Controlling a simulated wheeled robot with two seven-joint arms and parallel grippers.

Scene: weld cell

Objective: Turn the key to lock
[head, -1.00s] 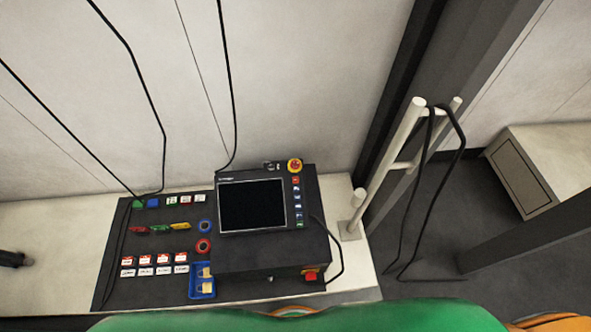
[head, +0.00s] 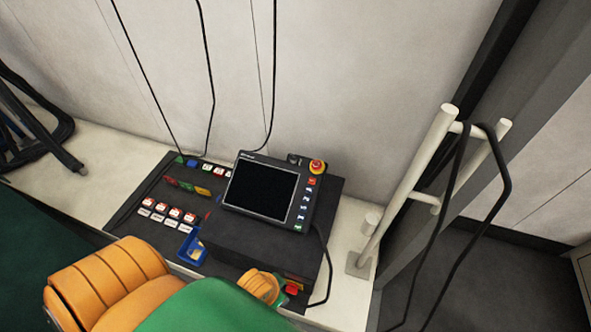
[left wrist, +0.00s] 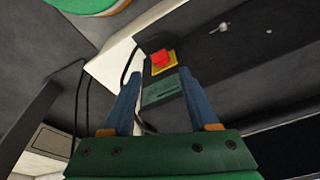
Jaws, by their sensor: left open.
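In the left wrist view, a small silver piece (left wrist: 220,28), which looks like a key in its switch, sticks out of the dark face of the control box (left wrist: 200,48). It is too small to tell its turn angle. My left gripper (left wrist: 159,74) is open and empty, its two blue fingers apart. It is below the silver piece in that picture and not touching it. My right gripper is not in view.
A red button on a yellow plate (left wrist: 162,61) sits between the fingertips in the picture. A screen pendant (head: 264,188) with a red emergency stop (head: 317,167) lies on the box. Tags and a blue tray (head: 193,245) are left. A white rail (head: 405,190) stands right.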

